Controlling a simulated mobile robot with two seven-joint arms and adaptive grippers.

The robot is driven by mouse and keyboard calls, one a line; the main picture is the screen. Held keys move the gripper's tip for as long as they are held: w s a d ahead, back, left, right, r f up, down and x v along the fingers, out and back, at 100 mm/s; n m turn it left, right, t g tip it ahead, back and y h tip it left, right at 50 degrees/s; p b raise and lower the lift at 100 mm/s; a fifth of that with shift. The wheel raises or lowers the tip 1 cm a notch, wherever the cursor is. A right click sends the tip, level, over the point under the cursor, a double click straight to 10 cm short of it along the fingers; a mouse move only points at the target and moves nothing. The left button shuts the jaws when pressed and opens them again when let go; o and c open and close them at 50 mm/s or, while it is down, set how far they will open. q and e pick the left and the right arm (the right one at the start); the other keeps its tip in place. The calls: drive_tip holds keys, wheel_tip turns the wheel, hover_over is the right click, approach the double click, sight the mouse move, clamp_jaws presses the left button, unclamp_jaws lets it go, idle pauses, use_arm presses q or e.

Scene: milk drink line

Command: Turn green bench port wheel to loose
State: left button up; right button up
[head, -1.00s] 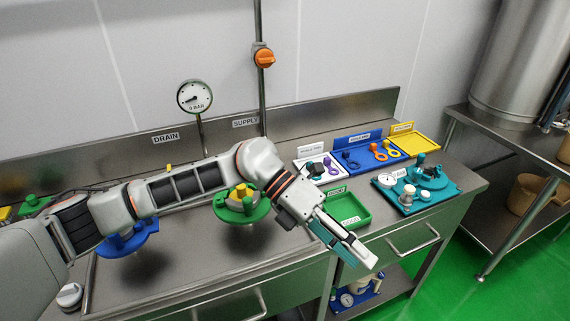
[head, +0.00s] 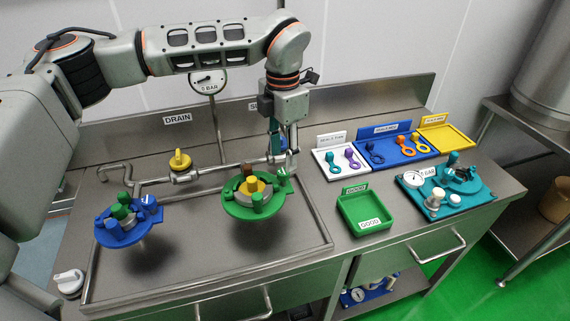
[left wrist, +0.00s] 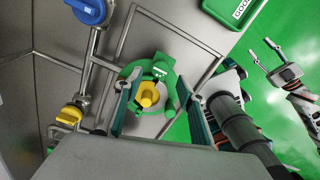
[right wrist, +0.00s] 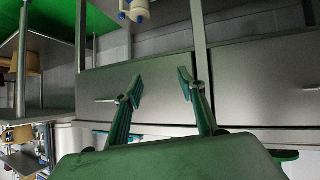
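The green bench port (head: 245,210) is a round green disc on the bench with several upright knobs, one brown-topped, and a yellow centre piece (head: 262,187). It also shows in the left wrist view (left wrist: 165,72), with the yellow centre (left wrist: 148,95) between the finger lines. My left gripper (head: 283,152) points down at the back right of the port. Its fingers (left wrist: 158,115) are apart, with nothing held. I cannot tell its exact height above the port. My right gripper (right wrist: 160,88) is open and empty, facing the bench's cabinet fronts. It is out of the head view.
A blue port (head: 115,235) stands to the left, with a yellow pipe valve (head: 180,160) behind. A green GOOD tray (head: 365,225) and a teal test fixture (head: 445,200) are on the right. Pipes and a pressure gauge (head: 208,82) stand at the back.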

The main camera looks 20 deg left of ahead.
sight(284, 171)
use_arm(q)
wheel_tip(284, 171, down, 4)
drive_tip(key=shift+r, duration=0.2)
drive_tip(key=shift+f, duration=0.45)
use_arm(e)
drive_tip(key=shift+s+d+f, duration=0.2)
drive_tip(key=shift+d+f, duration=0.1)
drive_tip(key=shift+d, duration=0.15)
use_arm(q)
drive_tip(key=c, duration=1.1)
use_arm(e)
drive_tip(key=shift+a+r, duration=0.1)
drive_tip(key=shift+a, duration=0.05)
